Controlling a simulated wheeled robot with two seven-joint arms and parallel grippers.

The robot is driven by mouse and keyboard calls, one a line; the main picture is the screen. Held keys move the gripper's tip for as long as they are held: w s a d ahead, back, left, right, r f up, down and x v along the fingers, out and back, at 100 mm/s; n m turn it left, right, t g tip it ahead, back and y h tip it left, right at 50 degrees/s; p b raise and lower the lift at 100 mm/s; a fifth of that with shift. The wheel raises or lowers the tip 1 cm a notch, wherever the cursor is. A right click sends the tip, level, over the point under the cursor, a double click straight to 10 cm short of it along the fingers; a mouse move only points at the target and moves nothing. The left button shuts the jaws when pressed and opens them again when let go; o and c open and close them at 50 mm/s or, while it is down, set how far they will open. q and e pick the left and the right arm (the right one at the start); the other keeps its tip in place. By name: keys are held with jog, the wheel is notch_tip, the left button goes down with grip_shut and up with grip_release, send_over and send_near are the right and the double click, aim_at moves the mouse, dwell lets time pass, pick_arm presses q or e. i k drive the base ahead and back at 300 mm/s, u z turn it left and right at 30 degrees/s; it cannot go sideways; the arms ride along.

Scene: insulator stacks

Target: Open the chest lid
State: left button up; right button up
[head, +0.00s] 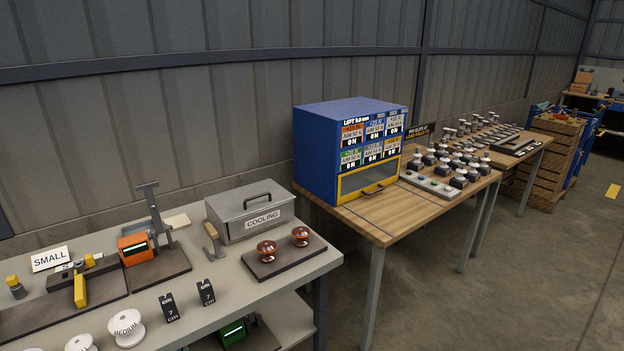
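The chest is a grey metal box (238,223) with a "COOLING" label on its front. It stands at the back right of the near grey table. Its lid (245,200) is shut and carries a dark bar handle (258,195) on top. Neither of my grippers shows in the head view.
A wooden-handled tool (212,238) stands at the chest's left. Two brown insulators (266,250) sit on a dark board (285,263) before it. An orange device (134,248) is further left. A blue cabinet (330,150) stands on the wooden table (400,215) to the right.

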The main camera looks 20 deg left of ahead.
aim_at(248, 209)
jog(key=u, duration=0.3)
jog(key=i, duration=1.15)
jog(key=u, duration=0.8)
